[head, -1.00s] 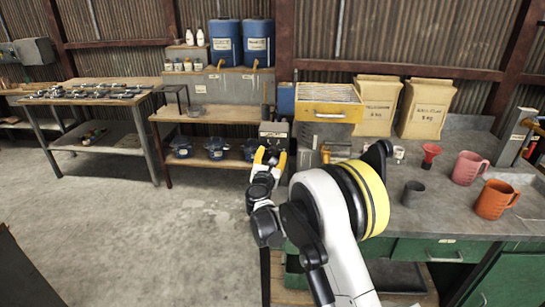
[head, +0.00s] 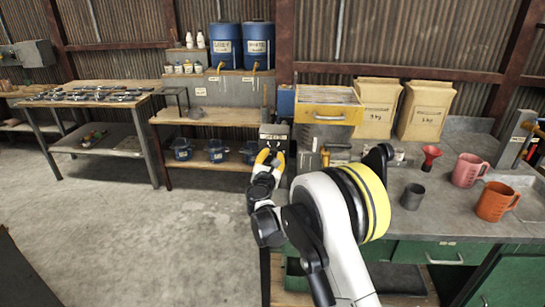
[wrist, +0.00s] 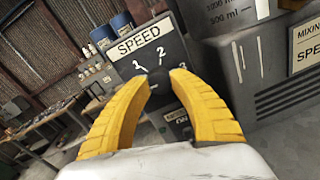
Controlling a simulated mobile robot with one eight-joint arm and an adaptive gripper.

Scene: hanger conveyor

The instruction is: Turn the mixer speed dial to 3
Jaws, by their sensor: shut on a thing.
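The speed dial (wrist: 160,88) is a dark knob on a grey panel (wrist: 124,68) with a white SPEED label (wrist: 139,41). My gripper (wrist: 166,77) is shut on the knob, one yellow finger on each side. The marks 1 and 2 show above the knob in the wrist view. I cannot make out the knob's pointer. In the head view my gripper (head: 270,157) is at the dark mixer control box (head: 273,132) at the bench's left end.
A grey vessel with ml marks (wrist: 235,45) stands right of the panel. Open floor lies left.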

